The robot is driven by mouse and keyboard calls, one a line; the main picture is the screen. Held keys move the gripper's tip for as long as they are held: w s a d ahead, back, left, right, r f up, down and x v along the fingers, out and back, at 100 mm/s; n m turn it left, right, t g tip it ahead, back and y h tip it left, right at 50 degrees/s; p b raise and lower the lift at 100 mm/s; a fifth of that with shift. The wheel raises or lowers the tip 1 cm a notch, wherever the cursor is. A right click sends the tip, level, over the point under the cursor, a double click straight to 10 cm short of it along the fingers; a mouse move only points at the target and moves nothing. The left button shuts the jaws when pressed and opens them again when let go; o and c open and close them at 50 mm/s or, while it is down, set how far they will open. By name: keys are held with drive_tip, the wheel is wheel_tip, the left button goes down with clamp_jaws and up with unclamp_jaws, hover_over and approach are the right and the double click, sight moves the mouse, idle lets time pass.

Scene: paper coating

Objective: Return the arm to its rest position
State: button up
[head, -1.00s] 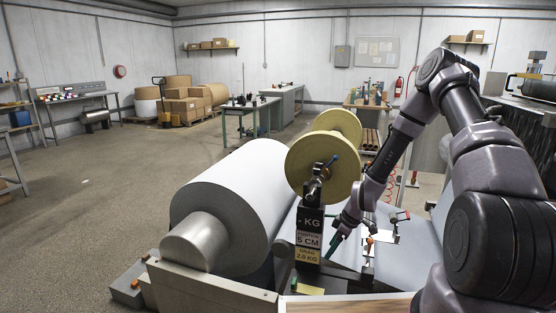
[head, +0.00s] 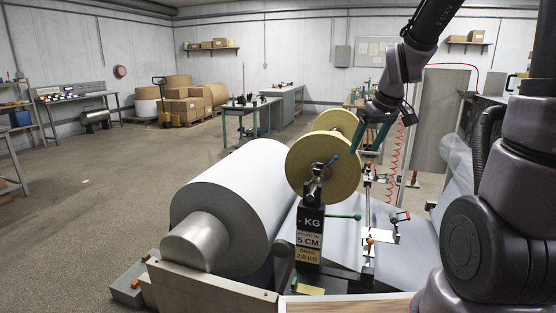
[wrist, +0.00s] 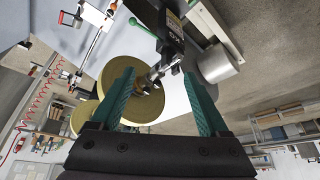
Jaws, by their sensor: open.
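My gripper (head: 374,137) is raised in the head view, to the right of the yellow spool (head: 312,170), with its green fingers pointing down. In the wrist view the two green fingers of my gripper (wrist: 160,100) stand wide apart with nothing held between them. Beyond them the yellow spool (wrist: 146,80) shows, apart from the fingers as far as I can tell. My arm rises at the right of the head view and bends over the machine from above.
A large paper roll (head: 235,205) lies left of the spool. A black stand (head: 309,237) with a KG sign and a green-knobbed lever (head: 345,217) is below the spool. A clamp (head: 398,216) sits on the pale sheet to the right. Open floor (head: 90,220) lies left.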

drive_tip(key=s+d+r+m+t, duration=0.1)
drive_tip(key=s+r+m+t, duration=0.1)
drive_tip(key=s+r+m, duration=0.5)
drive_tip(key=s+r, duration=0.6)
drive_tip(key=s, duration=0.4)
drive_tip(key=shift+m+t, duration=0.3)
drive_tip(key=shift+m, duration=0.1)
drive_tip(key=shift+r, duration=0.1)
